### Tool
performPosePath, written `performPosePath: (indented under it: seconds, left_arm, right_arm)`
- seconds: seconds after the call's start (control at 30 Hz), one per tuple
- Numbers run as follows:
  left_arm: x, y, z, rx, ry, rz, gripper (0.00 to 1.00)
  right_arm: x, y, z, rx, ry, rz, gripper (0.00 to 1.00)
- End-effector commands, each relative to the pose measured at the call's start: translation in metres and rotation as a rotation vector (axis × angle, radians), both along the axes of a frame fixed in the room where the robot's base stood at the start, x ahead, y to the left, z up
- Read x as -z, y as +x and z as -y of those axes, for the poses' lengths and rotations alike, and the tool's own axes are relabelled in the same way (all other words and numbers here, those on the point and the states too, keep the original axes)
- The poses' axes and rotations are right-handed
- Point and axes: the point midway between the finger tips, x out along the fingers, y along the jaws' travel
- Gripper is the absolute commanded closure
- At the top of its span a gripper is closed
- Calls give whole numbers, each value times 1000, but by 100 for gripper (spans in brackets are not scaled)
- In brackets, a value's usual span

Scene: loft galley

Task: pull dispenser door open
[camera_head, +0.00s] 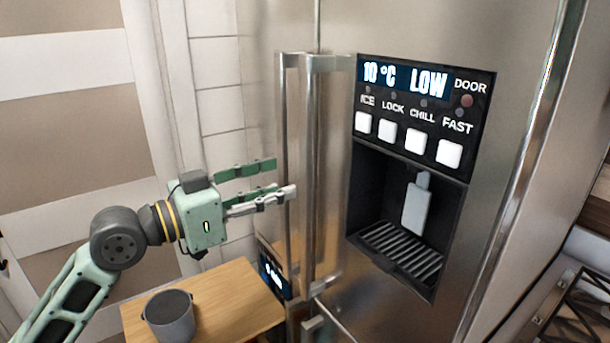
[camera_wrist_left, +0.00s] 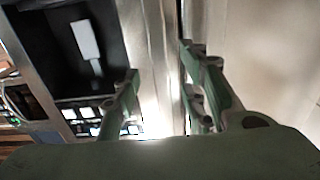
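The dispenser door (camera_head: 490,220) is the steel fridge door with the black dispenser panel (camera_head: 480,105), its recess and a pale paddle (camera_head: 416,207). It looks shut. Its tall vertical handle (camera_head: 311,170) runs along its left edge, beside a second handle (camera_head: 284,110) on the neighbouring door. My left gripper (camera_head: 283,177) is open, with its fingers pointing right. Its near fingertip overlaps the second handle in the picture; I cannot tell if it touches. In the left wrist view, the fingers stand apart before blurred bright metal, with the paddle (camera_wrist_left: 86,40) at upper left. My right gripper is out of view.
A grey pot (camera_head: 168,316) stands on a wooden top (camera_head: 235,300) below my left arm. A dark rack (camera_head: 575,315) is at lower right. A striped wall and white panelling are behind my arm. The space before the dispenser is clear.

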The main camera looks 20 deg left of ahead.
Motion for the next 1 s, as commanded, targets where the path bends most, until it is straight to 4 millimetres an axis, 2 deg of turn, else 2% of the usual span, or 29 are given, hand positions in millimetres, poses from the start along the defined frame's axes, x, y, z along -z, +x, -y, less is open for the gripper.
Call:
performPosePath:
  seconds: [0.2, 0.4, 0.8, 1.0]
  left_arm:
    - [-5, 27, 22, 2, -5, -2, 61]
    - [-2, 48, 38, 1, -1, -3, 61]
    - [2, 55, 44, 1, 3, -4, 61]
    - [2, 55, 44, 1, 2, -5, 78]
  right_arm:
    - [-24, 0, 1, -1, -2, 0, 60]
    - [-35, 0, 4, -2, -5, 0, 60]
    - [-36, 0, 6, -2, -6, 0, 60]
    - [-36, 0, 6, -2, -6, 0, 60]
